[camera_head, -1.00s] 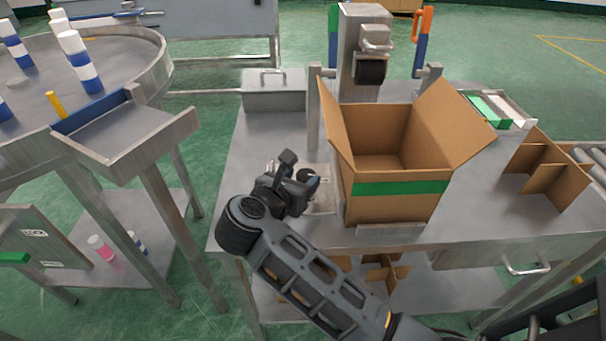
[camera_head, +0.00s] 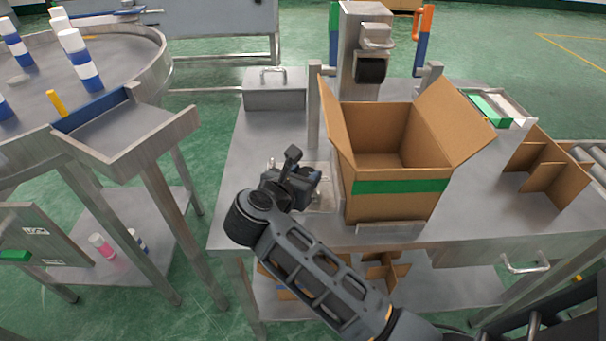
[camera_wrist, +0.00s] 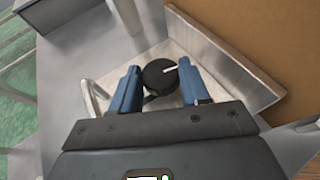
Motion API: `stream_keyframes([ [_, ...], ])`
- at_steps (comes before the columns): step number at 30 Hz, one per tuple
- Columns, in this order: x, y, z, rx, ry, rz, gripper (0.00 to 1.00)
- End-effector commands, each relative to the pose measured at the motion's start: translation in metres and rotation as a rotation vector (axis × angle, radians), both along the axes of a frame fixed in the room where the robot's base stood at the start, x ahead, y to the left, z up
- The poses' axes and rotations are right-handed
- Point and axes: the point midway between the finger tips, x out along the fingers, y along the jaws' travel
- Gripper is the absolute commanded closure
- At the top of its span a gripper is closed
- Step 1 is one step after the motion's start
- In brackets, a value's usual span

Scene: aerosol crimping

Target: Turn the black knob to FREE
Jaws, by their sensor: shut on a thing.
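The black knob (camera_wrist: 158,76) is round with a white pointer mark that points to the right and slightly up in the wrist view. It sits on a bright metal plate (camera_wrist: 235,80). My gripper (camera_wrist: 160,84) has its two blue fingers on either side of the knob and is shut on it. In the head view my gripper (camera_head: 293,184) is at the left of the cardboard box, and it mostly hides the knob. No FREE label can be read in either view.
An open cardboard box (camera_head: 395,205) with a green band stands close to the right of my gripper. A metal bin (camera_head: 275,95) is behind on the steel table (camera_head: 235,185). A round table (camera_head: 85,100) with bottles is at the left.

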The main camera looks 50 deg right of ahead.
Motion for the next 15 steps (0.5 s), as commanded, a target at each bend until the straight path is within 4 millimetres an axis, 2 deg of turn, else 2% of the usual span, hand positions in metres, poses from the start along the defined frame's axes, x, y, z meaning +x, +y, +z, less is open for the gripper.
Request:
stream_keyframes([
  [15,-0.0048,-0.0017,0.0009,0.0,0.001,0.258,0.85],
])
